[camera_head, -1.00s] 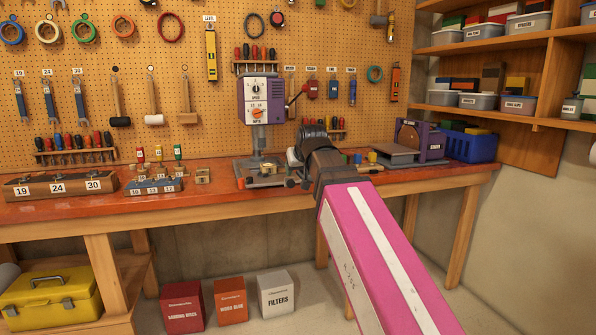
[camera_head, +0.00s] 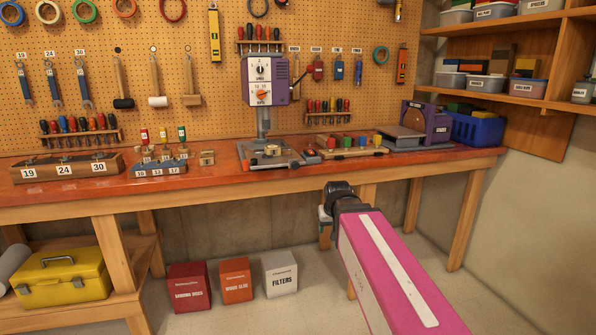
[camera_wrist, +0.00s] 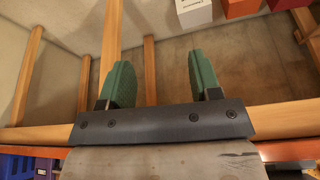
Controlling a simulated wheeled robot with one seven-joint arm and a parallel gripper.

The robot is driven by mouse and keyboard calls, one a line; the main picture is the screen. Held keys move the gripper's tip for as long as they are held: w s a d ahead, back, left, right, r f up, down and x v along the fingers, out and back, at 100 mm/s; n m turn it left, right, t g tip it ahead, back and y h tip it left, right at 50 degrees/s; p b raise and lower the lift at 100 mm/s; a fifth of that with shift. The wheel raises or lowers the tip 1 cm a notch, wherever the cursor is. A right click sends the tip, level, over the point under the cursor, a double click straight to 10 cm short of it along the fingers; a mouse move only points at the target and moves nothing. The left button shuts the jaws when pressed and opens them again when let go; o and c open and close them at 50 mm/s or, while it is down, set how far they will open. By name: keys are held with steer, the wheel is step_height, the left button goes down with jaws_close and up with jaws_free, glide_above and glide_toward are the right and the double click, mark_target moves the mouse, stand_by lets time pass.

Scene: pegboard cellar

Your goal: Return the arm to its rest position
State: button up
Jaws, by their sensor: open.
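My pink arm (camera_head: 385,265) reaches in from the lower right of the head view. Its dark wrist end is in front of the workbench's front edge and looks lower than the top. My gripper (camera_wrist: 161,80) shows in the wrist view with two green finger pads apart and nothing between them. In the head view the fingers are mostly hidden behind the wrist.
The workbench (camera_head: 215,190) carries a drill press (camera_head: 262,90), a block with coloured pegs (camera_head: 350,146) and a purple sander (camera_head: 425,122). Red, orange (camera_head: 236,280) and white (camera_head: 280,277) boxes stand on the floor below, left of my arm. A yellow toolbox (camera_head: 62,278) sits lower left.

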steer(key=s+d+f+g, duration=0.1)
steer(key=s+d+f, duration=0.1)
steer(key=f, duration=0.4)
steer(key=s+d+f+m+g, duration=0.1)
steer(key=s+d+f, duration=0.2)
steer(key=s+f, duration=0.2)
steer(key=s+d+f+g, duration=0.2)
steer(key=s+f, duration=0.2)
steer(key=f, duration=0.4)
steer(key=shift+d+f+h, duration=0.3)
steer(key=shift+d+f, duration=0.05)
steer(key=shift+f, duration=0.05)
